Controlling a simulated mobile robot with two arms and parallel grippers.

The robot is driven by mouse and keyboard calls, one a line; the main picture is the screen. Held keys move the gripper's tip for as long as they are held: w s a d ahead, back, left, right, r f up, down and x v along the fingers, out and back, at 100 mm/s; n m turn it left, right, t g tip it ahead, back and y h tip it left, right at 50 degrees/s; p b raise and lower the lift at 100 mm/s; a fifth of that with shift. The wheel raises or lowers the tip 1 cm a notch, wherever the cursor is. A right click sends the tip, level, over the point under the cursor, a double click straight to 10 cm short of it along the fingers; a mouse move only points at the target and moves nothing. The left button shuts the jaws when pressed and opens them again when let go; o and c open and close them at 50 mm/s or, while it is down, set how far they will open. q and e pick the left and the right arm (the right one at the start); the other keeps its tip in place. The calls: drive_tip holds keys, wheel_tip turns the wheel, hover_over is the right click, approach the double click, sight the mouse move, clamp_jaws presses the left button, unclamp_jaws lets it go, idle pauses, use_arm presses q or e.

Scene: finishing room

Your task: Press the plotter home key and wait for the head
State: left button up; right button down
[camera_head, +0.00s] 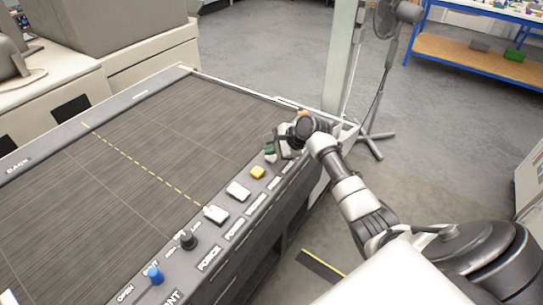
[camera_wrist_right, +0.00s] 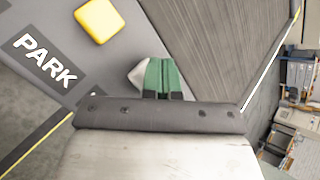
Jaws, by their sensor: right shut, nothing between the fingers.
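The plotter (camera_head: 150,130) has a grey control strip along its near edge. A small white key (camera_head: 271,158) sits near the strip's far right end. It also shows in the wrist view (camera_wrist_right: 138,76), partly hidden behind the green fingertips. My right gripper (camera_head: 270,149) is shut and empty, with its fingertips at this white key. In the wrist view the fingertips (camera_wrist_right: 162,76) overlap the key; I cannot tell whether they touch it. The key's label is hidden. The yellow key (camera_head: 257,172) beside it, labelled PARK in the wrist view (camera_wrist_right: 99,20), is clear of the fingers. My left gripper is not in view.
White keys (camera_head: 238,191) (camera_head: 215,214), a black knob (camera_head: 188,240) and a blue knob (camera_head: 155,275) line the strip. The dark plotter bed is clear. A post (camera_head: 343,60) and a fan (camera_head: 393,15) stand beyond my right arm. A blue-framed bench (camera_head: 480,55) is at the far right.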

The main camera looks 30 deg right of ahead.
drive_tip(key=shift+f, duration=0.5)
idle(0.5)
drive_tip(key=shift+r, duration=0.1)
drive_tip(key=shift+r+p, duration=0.85)
drive_tip(key=shift+p, duration=0.4)
